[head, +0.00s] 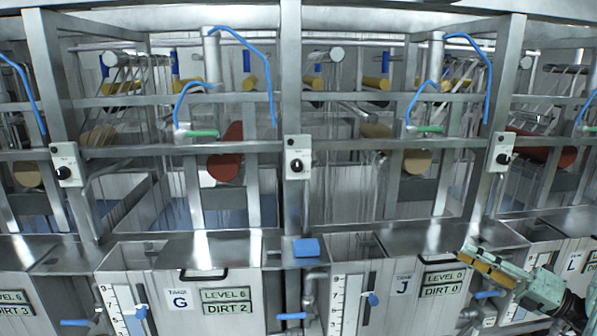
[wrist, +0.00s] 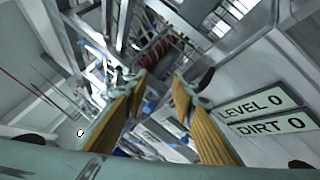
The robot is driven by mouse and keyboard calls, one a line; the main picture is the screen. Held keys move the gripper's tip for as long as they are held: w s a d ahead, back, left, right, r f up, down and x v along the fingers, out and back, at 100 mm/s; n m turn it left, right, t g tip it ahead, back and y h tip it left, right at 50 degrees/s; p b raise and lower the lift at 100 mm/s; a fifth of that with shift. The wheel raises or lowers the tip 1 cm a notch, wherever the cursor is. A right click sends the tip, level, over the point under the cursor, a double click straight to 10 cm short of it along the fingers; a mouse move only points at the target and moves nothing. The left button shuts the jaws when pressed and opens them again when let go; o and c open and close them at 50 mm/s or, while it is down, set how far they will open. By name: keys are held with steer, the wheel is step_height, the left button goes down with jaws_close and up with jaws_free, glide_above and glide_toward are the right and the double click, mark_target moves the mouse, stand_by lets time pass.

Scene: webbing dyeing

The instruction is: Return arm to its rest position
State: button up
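My gripper (head: 482,268) shows at the lower right of the head view, in front of the tank between the J and L panels, with its fingers pointing left. In the wrist view my gripper (wrist: 158,88) has its two yellow-padded fingers spread apart, with a clear gap and nothing held between them. My pale green arm runs off the lower right of the head view. The "LEVEL 0" sign (wrist: 253,106) and "DIRT 0" sign (wrist: 278,124) are to the right of the fingers in the wrist view.
The metal dyeing frame spans the head view, with switch boxes (head: 297,157) on its posts. Tank G (head: 180,299) and tank J (head: 403,286) stand below, with blue-handled valves (head: 291,316). A blue block (head: 306,247) sits on the ledge between them.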

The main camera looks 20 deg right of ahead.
steer(key=w+a+r+n+g+y, duration=0.2)
steer(key=a+r+n+g, duration=0.1)
steer(key=a, duration=0.4)
steer(key=w+a+r+n+g+y, duration=0.1)
steer(key=w+a+r+n+g, duration=0.2)
steer(key=a, duration=0.4)
steer(key=s+a+r+n+g+h, duration=0.1)
steer(key=s+a+r+n+g, duration=0.15)
steer(key=a+n, duration=0.45)
steer(key=s+a+r+n+g+h+b, duration=0.15)
steer(key=a+g, duration=0.25)
steer(key=a, duration=0.8)
steer(key=s+a+r+n+g+p, duration=0.1)
steer(key=a+r+n+g, duration=0.15)
steer(key=a+n, duration=0.45)
steer(key=s+a+r+n+g+h+b, duration=0.15)
steer(key=s+a+n+h, duration=0.45)
steer(key=s+a+n, duration=0.6)
steer(key=s+a+r+n+t+h, duration=0.1)
steer(key=s+r+n+h, duration=0.1)
steer(key=s+n, duration=0.2)
steer(key=s+a+r+n+t+h+b, duration=0.1)
steer(key=s+r+n+t+h, duration=0.1)
steer(key=s+n, duration=0.3)
steer(key=shift+s+r, duration=0.4)
steer(key=shift+s, duration=1.55)
